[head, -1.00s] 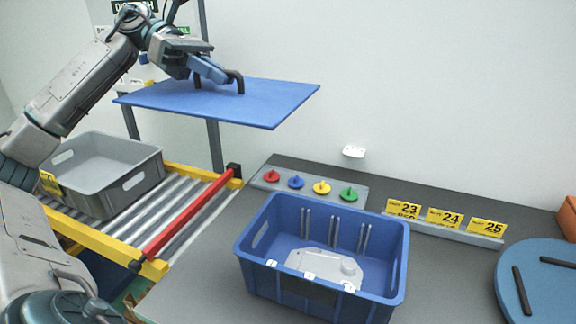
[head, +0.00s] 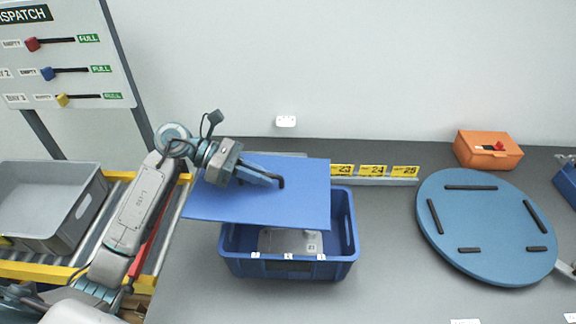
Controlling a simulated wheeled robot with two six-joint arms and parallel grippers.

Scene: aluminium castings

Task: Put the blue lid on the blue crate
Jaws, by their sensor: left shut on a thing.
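The blue lid (head: 285,208) is a flat blue sheet with a dark handle on top. My left gripper (head: 279,182) is shut on that handle and holds the lid in the air. The lid hangs over the left and back part of the blue crate (head: 290,269), offset to the left, and looks apart from its rim. The crate stands open on the grey bench with a grey casting (head: 290,241) inside, partly hidden by the lid. My right gripper is not in view.
A round blue table (head: 487,268) with black strips lies at right. An orange box (head: 488,150) stands behind it. Yellow number cards (head: 373,171) stand behind the crate. A grey crate (head: 50,205) sits on the roller conveyor at left. The bench front is clear.

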